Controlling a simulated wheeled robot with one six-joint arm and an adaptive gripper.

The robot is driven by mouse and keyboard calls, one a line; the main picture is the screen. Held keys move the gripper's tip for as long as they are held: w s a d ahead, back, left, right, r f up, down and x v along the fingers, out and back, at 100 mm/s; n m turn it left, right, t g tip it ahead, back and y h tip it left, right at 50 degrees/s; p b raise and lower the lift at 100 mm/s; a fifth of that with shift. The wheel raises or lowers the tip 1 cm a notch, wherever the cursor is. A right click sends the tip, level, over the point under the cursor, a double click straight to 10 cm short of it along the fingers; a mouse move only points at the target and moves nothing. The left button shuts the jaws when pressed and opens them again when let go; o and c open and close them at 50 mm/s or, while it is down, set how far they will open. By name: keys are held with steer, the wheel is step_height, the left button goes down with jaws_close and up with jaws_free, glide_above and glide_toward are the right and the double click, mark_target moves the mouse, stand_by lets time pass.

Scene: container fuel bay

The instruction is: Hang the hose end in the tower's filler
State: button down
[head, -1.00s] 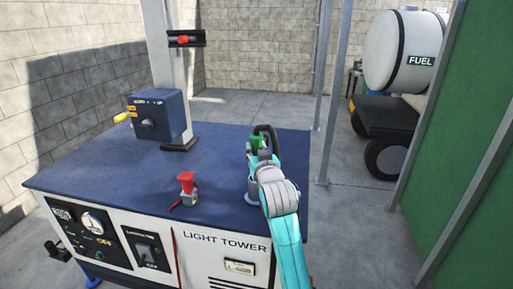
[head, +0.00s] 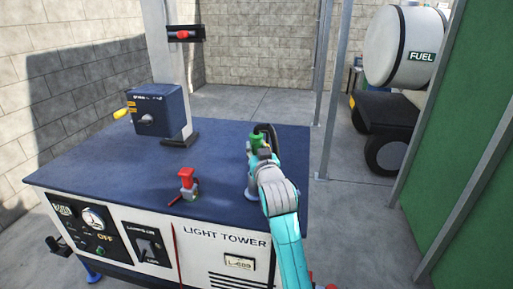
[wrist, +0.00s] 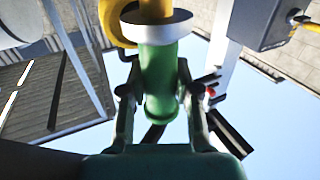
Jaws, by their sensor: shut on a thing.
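The light tower's cabinet (head: 110,170) has a dark blue top. My gripper (head: 259,152) is over the right part of that top, partly hidden by my arm. In the wrist view, my gripper (wrist: 160,112) is shut around a green cylindrical hose end (wrist: 160,75). A white disc and a yellow curved part adjoin it at the picture's top. In the head view the green hose end (head: 256,140) shows just beyond my gripper, with a dark curved hose (head: 270,132) beside it. A pale round fitting (head: 251,194) stands below, mostly hidden; I cannot tell whether the hose end touches it.
A red-topped valve (head: 187,182) stands on the cabinet top left of my arm. A blue box with a yellow handle (head: 158,112) and the mast (head: 178,70) stand behind. A fuel tank (head: 405,47) is at back right, beyond grey posts. A green wall (head: 460,150) is on the right.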

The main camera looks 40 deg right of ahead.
steer(key=shift+f, duration=1.45)
steer(key=c, duration=0.8)
jaws_free()
steer(key=shift+o, duration=0.2)
steer(key=shift+s, duration=0.1)
steer(key=v, duration=1.2)
steer(key=shift+a+f, duration=0.1)
steer(key=shift+f, duration=0.05)
